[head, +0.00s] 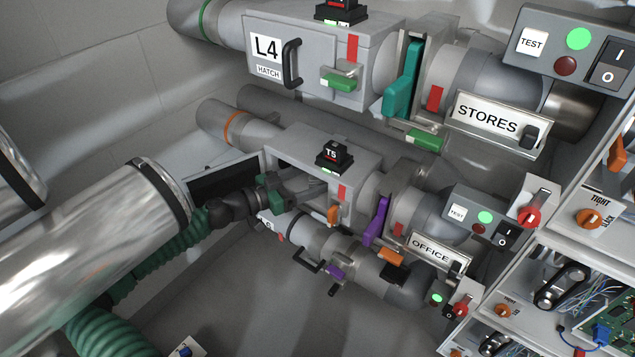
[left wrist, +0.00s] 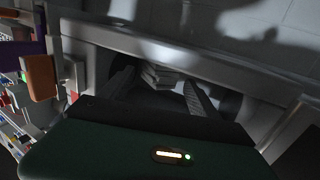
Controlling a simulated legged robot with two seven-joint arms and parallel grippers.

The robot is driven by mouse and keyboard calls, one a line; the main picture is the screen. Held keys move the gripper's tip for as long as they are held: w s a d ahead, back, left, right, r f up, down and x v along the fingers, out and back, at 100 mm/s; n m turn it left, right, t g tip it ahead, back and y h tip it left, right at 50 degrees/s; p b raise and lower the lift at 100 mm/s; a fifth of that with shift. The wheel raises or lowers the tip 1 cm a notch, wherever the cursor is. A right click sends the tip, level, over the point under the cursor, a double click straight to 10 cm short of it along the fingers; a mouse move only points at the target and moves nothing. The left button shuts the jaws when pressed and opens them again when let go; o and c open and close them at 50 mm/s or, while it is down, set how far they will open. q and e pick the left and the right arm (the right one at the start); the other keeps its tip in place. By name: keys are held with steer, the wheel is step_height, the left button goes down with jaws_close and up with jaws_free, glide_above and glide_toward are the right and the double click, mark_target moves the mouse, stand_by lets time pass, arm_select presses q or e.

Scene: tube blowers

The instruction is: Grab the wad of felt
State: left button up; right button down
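The wad of felt (left wrist: 160,76) looks like a small grey layered bundle inside the dark hatch opening in the left wrist view. My left gripper (left wrist: 158,90) reaches into the opening with its two fingers apart, one on each side of the wad. I cannot tell whether they touch it. In the head view my left gripper (head: 305,190) is at the open hatch of the middle tube box (head: 355,165), marked T5. The wad cannot be made out there. My right gripper is not in view.
The hatch door (head: 225,177) hangs open to the left. An orange lever (head: 333,214) and a purple slide (head: 377,222) are right of the opening. The closed L4 box (head: 310,60) is above, and a lower tube (head: 330,240) runs close below my gripper.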

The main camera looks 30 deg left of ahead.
arm_select(q)
steer(key=shift+a+f, duration=0.1)
steer(key=c, duration=0.5)
steer(key=shift+d, duration=0.2)
steer(key=c, duration=0.7)
steer(key=shift+a, duration=0.1)
steer(key=shift+c, duration=1.3)
